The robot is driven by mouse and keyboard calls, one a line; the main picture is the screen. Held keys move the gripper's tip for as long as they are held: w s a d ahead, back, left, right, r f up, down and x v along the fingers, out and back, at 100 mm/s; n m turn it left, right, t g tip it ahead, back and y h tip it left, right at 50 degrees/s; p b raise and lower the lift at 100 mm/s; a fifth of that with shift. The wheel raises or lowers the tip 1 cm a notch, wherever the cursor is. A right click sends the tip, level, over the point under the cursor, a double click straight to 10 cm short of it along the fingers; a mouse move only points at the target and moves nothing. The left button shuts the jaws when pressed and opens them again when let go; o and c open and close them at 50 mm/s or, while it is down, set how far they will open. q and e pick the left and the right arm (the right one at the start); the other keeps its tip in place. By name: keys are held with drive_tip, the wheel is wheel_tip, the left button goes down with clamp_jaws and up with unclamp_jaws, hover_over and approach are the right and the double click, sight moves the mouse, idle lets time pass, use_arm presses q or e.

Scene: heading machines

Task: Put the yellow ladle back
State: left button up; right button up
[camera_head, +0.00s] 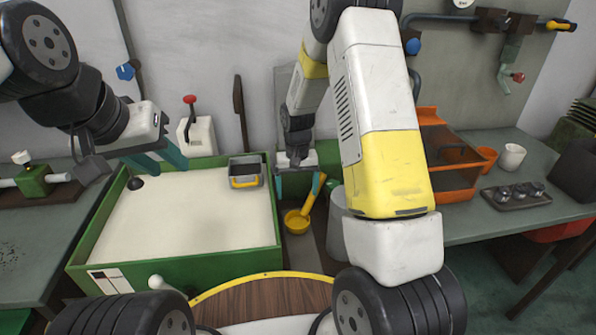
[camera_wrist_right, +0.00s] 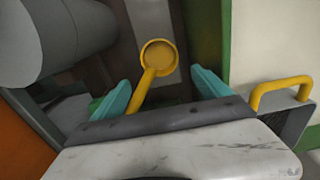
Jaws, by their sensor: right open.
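The yellow ladle (camera_head: 297,222) is in the narrow gap right of the green sand box, its bowl low and its handle slanting up to the right. My right gripper (camera_head: 298,184) is above it, pointing down and open. In the right wrist view, the ladle (camera_wrist_right: 158,56) has its bowl beyond the fingertips, and its handle runs back between the teal fingers of my right gripper (camera_wrist_right: 160,92), nearer the left finger. I cannot tell whether they touch. My left gripper (camera_head: 158,157) is over the box's back left part, its fingers apart with nothing visible between them.
A grey cylinder (camera_head: 337,222) stands right of the ladle. An orange case (camera_head: 445,160), cups and a small tray (camera_head: 515,196) are on the right bench.

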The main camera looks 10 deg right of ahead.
drive_tip(key=s+d+r+t+y, duration=0.1)
drive_tip(key=s+r, duration=0.3)
drive_tip(key=r, duration=0.6)
drive_tip(key=s+d+r+t, duration=0.15)
drive_tip(key=s+r, duration=0.25)
drive_tip(key=r, duration=0.7)
drive_tip(key=s+r+t, duration=0.1)
drive_tip(key=s+r, duration=0.3)
drive_tip(key=s, duration=0.4)
drive_tip(key=s+r+t+y, duration=0.1)
drive_tip(key=s+r, duration=0.3)
drive_tip(key=s, duration=0.4)
drive_tip(key=shift+s+r+n+t, duration=0.15)
drive_tip(key=shift+r+n+t, duration=0.15)
drive_tip(key=shift+t, duration=0.45)
